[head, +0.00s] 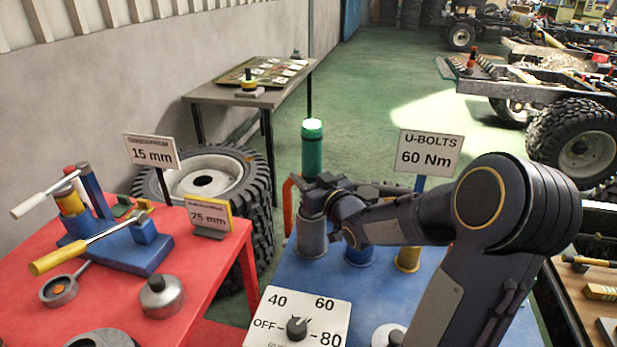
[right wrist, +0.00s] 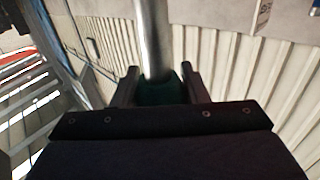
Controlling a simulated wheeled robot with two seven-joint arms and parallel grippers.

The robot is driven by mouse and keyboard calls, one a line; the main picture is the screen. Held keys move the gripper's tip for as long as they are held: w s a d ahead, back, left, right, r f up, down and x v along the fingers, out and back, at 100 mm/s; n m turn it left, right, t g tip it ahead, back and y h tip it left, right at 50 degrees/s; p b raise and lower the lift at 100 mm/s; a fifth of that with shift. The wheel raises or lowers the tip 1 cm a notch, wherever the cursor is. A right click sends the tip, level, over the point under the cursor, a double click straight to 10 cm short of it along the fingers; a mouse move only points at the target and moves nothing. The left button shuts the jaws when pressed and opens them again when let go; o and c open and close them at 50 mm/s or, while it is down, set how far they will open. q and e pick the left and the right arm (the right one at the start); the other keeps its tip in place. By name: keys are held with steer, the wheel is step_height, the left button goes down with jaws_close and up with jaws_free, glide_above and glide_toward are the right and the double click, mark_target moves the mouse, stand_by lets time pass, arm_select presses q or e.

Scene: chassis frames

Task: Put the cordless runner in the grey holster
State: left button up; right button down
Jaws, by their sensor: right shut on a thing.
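The cordless runner appears to be the green upright cylinder (head: 312,152) with a pale green top, in the head view. My right gripper (head: 314,188) is at its lower part and shut on it. The grey holster (head: 312,238) stands directly below on the blue table. My gripper covers the place where runner and holster meet, so I cannot tell whether the runner is inside. In the right wrist view, a dark green part (right wrist: 160,92) is between the fingers, with a bare metal shaft (right wrist: 152,38) extending from it. My left gripper is not in view.
A blue holster (head: 359,254) and a yellow one (head: 407,260) stand to the right on the blue table (head: 300,275), partly behind my arm. A "U-BOLTS 60 Nm" sign (head: 430,153) rises behind them. A dial panel (head: 268,315) is in front. A red table (head: 205,265) with tools is left.

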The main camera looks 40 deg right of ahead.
steer(key=c, duration=0.8)
jaws_free()
steer(key=shift+c, duration=0.2)
steer(key=shift+r, duration=0.1)
steer(key=s+a, duration=0.1)
steer(key=s, duration=1.1)
steer(key=s+a+f+g+y, duration=0.3)
steer(key=s+a+g, duration=0.3)
steer(key=s+a, duration=0.2)
steer(key=s+a+f+g+y, duration=0.3)
steer(key=s+a+f+g, duration=0.2)
steer(key=s+a, duration=0.3)
steer(key=a+g, duration=0.1)
steer(key=a, duration=0.3)
steer(key=shift+a, duration=0.15)
steer(key=shift+s+f, duration=0.1)
steer(key=shift+s, duration=0.05)
